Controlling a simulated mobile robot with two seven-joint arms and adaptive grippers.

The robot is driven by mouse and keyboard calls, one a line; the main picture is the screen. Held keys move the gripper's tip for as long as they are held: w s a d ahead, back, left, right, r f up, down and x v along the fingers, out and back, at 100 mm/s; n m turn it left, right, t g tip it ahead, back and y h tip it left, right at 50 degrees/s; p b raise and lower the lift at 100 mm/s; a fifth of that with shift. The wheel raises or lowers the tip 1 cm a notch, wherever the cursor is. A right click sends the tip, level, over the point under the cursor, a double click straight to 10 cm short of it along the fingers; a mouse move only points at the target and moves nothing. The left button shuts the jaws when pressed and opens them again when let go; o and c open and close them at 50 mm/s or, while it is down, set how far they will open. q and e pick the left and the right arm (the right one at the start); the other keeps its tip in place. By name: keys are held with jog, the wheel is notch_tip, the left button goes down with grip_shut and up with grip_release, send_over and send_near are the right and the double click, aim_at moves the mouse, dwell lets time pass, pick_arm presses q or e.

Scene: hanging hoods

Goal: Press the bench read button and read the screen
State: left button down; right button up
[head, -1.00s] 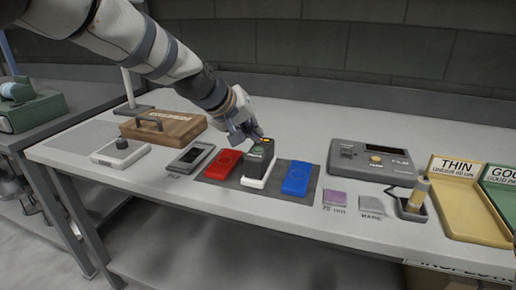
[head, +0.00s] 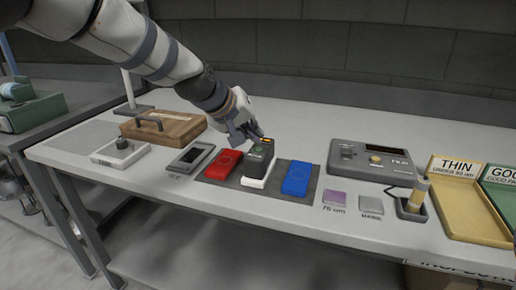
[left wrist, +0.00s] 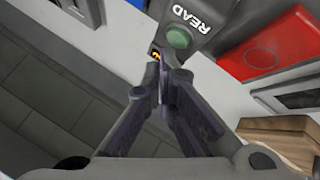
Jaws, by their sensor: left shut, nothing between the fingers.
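The bench reader is a dark upright block (head: 261,161) on a white base, between a red block and a blue block on a dark mat. In the left wrist view its top shows a round green button (left wrist: 178,38) beside the word READ. A small lit amber screen (left wrist: 155,54) is partly hidden by my fingers, so its reading cannot be made out. My left gripper (head: 258,138) is shut and empty, with its fingertips close to the screen end of the reader. Contact cannot be told. My right gripper is not in view.
The red block (head: 223,164) and blue block (head: 297,178) flank the reader closely. A grey gauge box (head: 371,160), a probe in a holder (head: 412,200) and a yellow THIN tray (head: 462,209) stand to the right. A wooden case (head: 164,127) stands to the left.

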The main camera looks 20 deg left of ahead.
aim_at(255, 148)
pick_arm(q)
jog(key=shift+f, duration=0.25)
jog(key=shift+f, duration=0.5)
dwell(0.7)
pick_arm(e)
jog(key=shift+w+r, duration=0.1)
pick_arm(q)
jog(key=shift+r, duration=0.95)
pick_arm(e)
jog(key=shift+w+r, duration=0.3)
pick_arm(q)
jog(key=shift+f, duration=0.1)
notch_tip(255, 148, up, 2)
jog(key=shift+r+p, duration=0.2)
jog(key=shift+p, duration=0.15)
jog(key=shift+r, duration=1.35)
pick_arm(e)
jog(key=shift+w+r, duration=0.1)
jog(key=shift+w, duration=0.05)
